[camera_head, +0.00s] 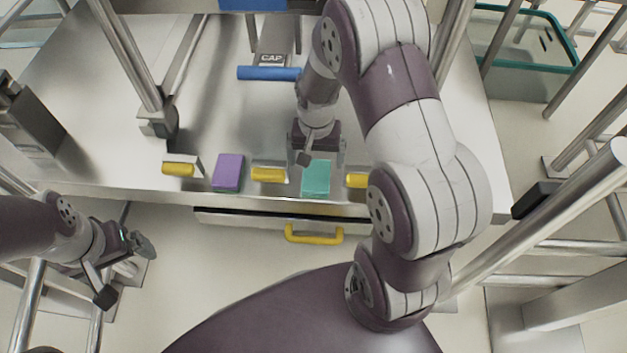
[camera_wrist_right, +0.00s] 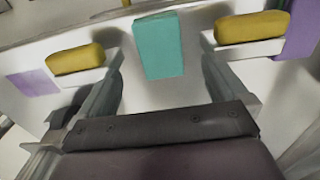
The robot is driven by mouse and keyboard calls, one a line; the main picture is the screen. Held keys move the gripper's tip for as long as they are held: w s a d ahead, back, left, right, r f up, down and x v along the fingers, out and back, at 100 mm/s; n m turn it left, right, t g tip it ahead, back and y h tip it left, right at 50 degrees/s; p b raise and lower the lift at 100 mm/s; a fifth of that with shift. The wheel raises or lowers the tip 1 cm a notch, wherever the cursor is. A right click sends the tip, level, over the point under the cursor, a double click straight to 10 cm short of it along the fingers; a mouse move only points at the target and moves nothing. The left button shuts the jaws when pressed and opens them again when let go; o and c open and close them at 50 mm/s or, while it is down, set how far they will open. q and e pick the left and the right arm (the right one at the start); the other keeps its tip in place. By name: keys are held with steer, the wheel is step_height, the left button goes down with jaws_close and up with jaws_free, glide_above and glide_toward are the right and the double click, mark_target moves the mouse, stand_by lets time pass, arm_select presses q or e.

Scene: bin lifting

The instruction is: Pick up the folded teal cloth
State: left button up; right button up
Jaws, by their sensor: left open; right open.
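The folded teal cloth (camera_head: 317,180) lies flat near the front edge of the metal table in the head view. In the right wrist view the teal cloth (camera_wrist_right: 158,45) shows beyond and between the two fingers. My right gripper (camera_head: 317,155) is open and empty, just behind the cloth's far edge; its fingers (camera_wrist_right: 160,78) are spread to either side. I cannot tell its exact height above the table. My left gripper (camera_head: 124,270) is open and empty, low at the left, in front of the table and far from the cloth.
Yellow rolls on pale holders (camera_head: 268,174) flank the cloth closely. A purple folded cloth (camera_head: 228,172) lies further left. A drawer with a yellow handle (camera_head: 315,238) is below the table edge. Metal posts (camera_head: 130,60) stand around.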

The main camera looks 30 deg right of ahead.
mark_target(316, 177)
step_height(316, 177, down, 8)
steer(key=b, duration=0.4)
steer(key=shift+f, duration=0.1)
steer(key=shift+r, duration=0.2)
steer(key=shift+c, duration=0.3)
arm_select(q)
step_height(316, 177, down, 5)
steer(key=shift+f, duration=0.15)
arm_select(e)
steer(key=c, duration=1)
steer(key=shift+r, duration=0.1)
steer(key=shift+c, duration=0.2)
